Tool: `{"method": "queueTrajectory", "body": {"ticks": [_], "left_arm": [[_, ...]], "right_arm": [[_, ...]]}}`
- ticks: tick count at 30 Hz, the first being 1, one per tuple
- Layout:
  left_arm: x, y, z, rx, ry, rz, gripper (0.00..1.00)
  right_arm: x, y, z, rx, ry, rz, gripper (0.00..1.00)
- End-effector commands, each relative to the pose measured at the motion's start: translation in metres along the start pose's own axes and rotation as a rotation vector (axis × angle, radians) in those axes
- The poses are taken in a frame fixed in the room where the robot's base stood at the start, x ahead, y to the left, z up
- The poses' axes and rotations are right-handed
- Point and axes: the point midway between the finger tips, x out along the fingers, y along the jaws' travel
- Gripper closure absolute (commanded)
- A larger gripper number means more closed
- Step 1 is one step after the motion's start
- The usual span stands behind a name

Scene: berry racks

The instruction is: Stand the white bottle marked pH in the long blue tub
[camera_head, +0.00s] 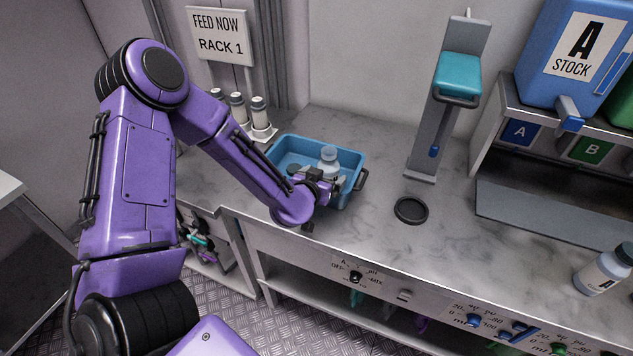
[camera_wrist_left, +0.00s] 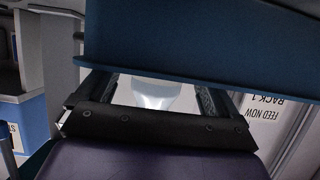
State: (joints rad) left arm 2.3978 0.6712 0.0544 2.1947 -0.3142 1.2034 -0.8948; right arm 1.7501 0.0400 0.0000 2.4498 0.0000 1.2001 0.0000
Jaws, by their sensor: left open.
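The long blue tub (camera_head: 352,158) sits on the marble counter near its front left. A pale bottle with a grey-blue cap (camera_head: 328,155) stands upright inside it; no pH marking is readable from here. My left gripper (camera_head: 325,180) is open at the tub, right by the bottle's lower part. In the left wrist view, the whitish bottle (camera_wrist_left: 155,95) shows between the two fingers (camera_wrist_left: 150,95), and the tub's blue wall (camera_wrist_left: 200,50) crosses in front. The wall hides part of the bottle, so I cannot tell whether the fingers touch it. My right gripper is out of view.
Several white bottles with dark caps (camera_head: 259,112) stand in a rack behind the tub. A bottle marked A (camera_head: 604,268) stands at the counter's right. A black ring (camera_head: 411,210) lies before a grey stand with a teal head (camera_head: 458,75). Counter between tub and ring is clear.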

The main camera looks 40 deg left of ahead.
Motion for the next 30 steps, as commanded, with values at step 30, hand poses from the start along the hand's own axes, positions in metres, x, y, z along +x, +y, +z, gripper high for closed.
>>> {"method": "queueTrajectory", "body": {"ticks": [30], "left_arm": [[-0.085,0.0,0.0,0.0,0.001,0.0,0.06]], "right_arm": [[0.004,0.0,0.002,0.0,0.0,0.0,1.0]]}}
